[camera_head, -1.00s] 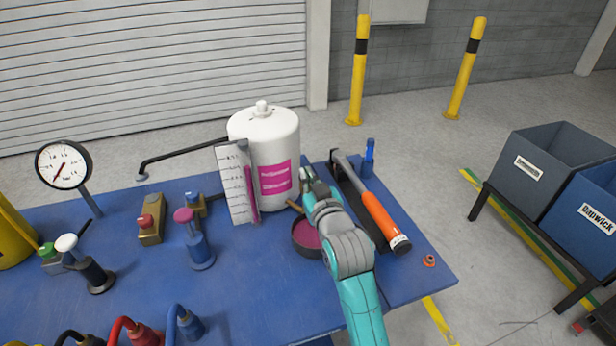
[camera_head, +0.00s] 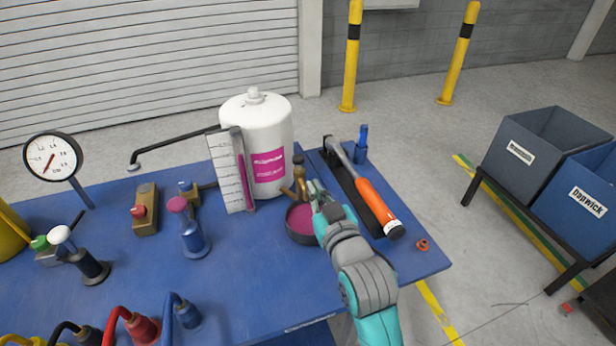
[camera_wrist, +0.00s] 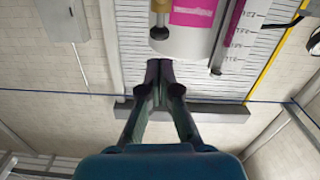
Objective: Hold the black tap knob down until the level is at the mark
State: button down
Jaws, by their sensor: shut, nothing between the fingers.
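The white tank (camera_head: 259,125) with a pink label stands at the back of the blue table. A brass tap (camera_head: 300,185) with a black knob (camera_head: 298,160) sits at its lower front. A pan of pink liquid (camera_head: 302,222) is below the tap. A white scale board (camera_head: 228,180) with a pink level column (camera_head: 243,172) stands at the tank's left; I cannot make out the mark. My gripper (camera_head: 314,186) is shut and empty, just right of the tap and lower than the knob, apparently not pressing it. Its closed fingertips also show in the wrist view (camera_wrist: 158,72).
A hammer with an orange handle (camera_head: 376,205) lies right of my gripper, beside a small blue post (camera_head: 361,142). A pressure gauge (camera_head: 52,158) and several coloured valves and knobs stand on the left. Grey and blue bins (camera_head: 545,150) are off the table's right.

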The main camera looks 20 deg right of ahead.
jog(key=shift+s+r, duration=0.2)
jog(key=shift+s, duration=1.2)
jog(key=shift+g, duration=0.4)
jog(key=s+f, duration=0.2)
jog(key=f, duration=0.1)
jog(key=s+f, duration=0.6)
jog(key=shift+s+f, duration=0.15)
jog(key=shift+f, duration=0.15)
jog(key=s+f+g, duration=0.1)
jog(key=s+f, duration=0.3)
jog(key=s, duration=1.1)
jog(key=s+f+m+g, duration=0.1)
jog(key=s+f, duration=0.3)
jog(key=s, duration=1.2)
jog(key=shift+d, duration=0.25)
